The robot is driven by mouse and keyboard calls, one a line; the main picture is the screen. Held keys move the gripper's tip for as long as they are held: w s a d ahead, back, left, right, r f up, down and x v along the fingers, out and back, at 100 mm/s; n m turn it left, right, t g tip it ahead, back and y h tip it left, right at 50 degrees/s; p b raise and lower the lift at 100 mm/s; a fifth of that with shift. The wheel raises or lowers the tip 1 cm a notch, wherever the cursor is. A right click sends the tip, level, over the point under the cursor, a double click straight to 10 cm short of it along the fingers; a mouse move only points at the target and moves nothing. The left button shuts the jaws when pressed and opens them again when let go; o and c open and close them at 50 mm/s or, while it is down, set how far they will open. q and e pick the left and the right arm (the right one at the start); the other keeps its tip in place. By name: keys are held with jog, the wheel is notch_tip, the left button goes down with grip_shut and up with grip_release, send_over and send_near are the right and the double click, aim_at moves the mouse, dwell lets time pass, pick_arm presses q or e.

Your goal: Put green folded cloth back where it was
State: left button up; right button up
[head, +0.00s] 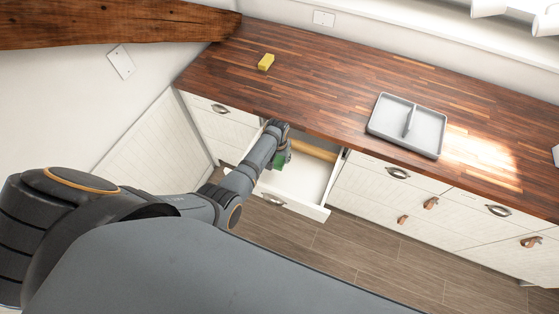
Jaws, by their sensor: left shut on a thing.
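I cannot tell whether the cloth touches the drawer floor. The drawer is pulled out below the counter, with a pale inside. A light wooden piece (313,150) lies across its back. My right gripper is not in view.
The wooden counter (320,62) runs above the drawers. A yellow sponge (266,62) and a grey divided tray (378,128) stand on it. Closed drawers (385,190) lie to the right. A wooden beam (110,22) crosses the top left.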

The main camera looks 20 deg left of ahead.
pick_arm(q)
jog(key=shift+w+f, duration=0.1)
jog(key=shift+w, duration=0.05)
jog(key=shift+w+a, duration=0.1)
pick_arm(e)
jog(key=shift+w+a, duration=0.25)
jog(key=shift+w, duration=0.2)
